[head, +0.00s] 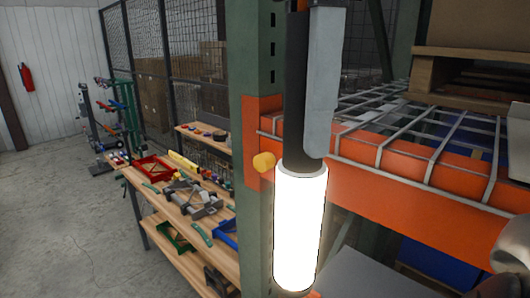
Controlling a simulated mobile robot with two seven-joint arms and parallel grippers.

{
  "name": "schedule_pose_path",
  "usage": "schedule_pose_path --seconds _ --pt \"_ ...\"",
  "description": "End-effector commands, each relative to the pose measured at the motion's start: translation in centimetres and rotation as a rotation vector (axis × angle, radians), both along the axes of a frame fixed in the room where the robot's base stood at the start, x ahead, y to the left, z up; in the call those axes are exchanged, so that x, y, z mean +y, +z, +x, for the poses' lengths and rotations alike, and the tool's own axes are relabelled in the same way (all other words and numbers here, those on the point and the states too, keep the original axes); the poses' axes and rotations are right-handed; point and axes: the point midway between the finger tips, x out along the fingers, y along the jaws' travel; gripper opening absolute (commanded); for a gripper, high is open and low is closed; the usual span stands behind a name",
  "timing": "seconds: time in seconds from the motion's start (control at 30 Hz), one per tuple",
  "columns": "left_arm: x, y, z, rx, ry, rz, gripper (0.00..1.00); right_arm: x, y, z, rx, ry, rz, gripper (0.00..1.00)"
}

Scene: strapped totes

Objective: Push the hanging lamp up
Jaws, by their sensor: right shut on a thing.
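The hanging lamp (300,228) is a bright white glowing cylinder in the middle of the head view, upright, in front of the green rack post. A dark upper part (296,110) rises from it towards the top edge. My right gripper (314,145) comes down from the top, with a flat grey finger along the right side of this dark part, just above the glowing tube. It is shut on the lamp. Its other finger and the lamp's upper mounting are hidden or out of frame. My left gripper is not in view.
A green post (255,60) and orange beam (400,183) with wire decking stand close behind the lamp. A wooden pallet (470,75) sits at upper right. A workbench (165,205) with tools and trays is at left. The floor (55,210) there is clear.

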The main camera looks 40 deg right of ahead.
Motion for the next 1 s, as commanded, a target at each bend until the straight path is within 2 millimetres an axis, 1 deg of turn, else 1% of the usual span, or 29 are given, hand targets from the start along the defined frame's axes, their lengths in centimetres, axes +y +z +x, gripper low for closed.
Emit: schedule_pose_path --seconds 0.03,0.2,0.3,0.43,0.67,1.0 --pt "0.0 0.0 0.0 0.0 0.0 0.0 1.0 0.0 1.1 -0.2 -0.008 -0.002 -0.001 0.0" --pt "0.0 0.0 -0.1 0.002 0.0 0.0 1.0 0.0 4.2 -0.7 -0.006 -0.004 -0.002 0.0" --pt "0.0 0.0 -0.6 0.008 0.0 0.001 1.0 0.0 5.6 -0.8 -0.006 -0.004 -0.002 0.0" --pt "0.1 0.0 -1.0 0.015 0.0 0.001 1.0 0.0 6.9 -0.8 -0.006 -0.003 -0.002 0.0" --pt "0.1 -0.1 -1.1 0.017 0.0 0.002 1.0 0.0 7.9 -0.8 -0.005 -0.002 0.001 0.0" --pt "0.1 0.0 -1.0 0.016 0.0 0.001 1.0 0.0 8.0 -0.8 -0.005 -0.002 0.002 0.0"
